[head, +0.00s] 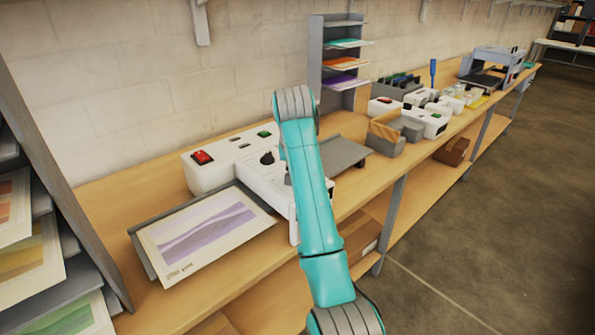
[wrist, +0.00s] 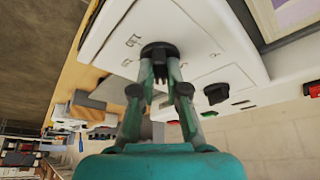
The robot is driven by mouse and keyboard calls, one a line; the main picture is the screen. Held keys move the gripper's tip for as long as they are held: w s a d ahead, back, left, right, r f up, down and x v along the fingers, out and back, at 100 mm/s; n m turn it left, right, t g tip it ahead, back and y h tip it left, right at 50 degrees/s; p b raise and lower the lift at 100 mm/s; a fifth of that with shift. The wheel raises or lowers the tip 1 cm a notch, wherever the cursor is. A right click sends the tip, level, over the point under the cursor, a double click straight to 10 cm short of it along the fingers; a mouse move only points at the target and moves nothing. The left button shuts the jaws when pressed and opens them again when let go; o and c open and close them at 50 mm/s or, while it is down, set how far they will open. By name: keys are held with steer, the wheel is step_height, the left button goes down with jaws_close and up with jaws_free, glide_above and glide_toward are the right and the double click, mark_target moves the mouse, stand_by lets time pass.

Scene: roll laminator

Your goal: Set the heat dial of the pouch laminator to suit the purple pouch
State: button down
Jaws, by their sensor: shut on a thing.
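The white pouch laminator (head: 210,178) stands on the wooden bench, partly hidden by my arm in the head view. In the wrist view its white top (wrist: 115,28) carries a black dial (wrist: 160,48) with small printed marks around it, too small to read. My gripper (wrist: 160,72) is shut on this dial, with a finger on each side. In the head view my gripper is hidden behind my arm. The pouch with purple bands (head: 205,232) lies on a grey sloped tray in front of the laminator. Its printed caption is not readable.
A second black knob (wrist: 216,92) sits close beside my fingers. A red switch (head: 202,157) and a green one (head: 264,133) are on the laminator. A sheet rack (head: 316,75) stands behind; other devices fill the bench's far end.

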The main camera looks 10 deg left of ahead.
steer(key=m, duration=0.2)
steer(key=m+h, duration=0.1)
steer(key=m, duration=0.1)
steer(key=shift+a+m+h, duration=0.15)
steer(key=shift+m+h, duration=0.15)
steer(key=m, duration=0.2)
steer(key=m+g+h, duration=0.1)
steer(key=m, duration=0.1)
steer(key=shift+a+m+h, duration=0.15)
steer(key=shift+m+h, duration=0.15)
steer(key=m, duration=0.2)
steer(key=m+g+h, duration=0.1)
steer(key=m, duration=0.1)
steer(key=shift+w+a+g, duration=0.1)
steer(key=shift+w+g, duration=0.1)
steer(key=shift+g, duration=0.1)
steer(key=shift+m+g+h, duration=0.4)
steer(key=shift+m+g, duration=0.2)
steer(key=shift+m, duration=1.3)
steer(key=shift+w+m, duration=0.1)
steer(key=shift+m, duration=0.2)
steer(key=c, duration=1.2)
jaws_free()
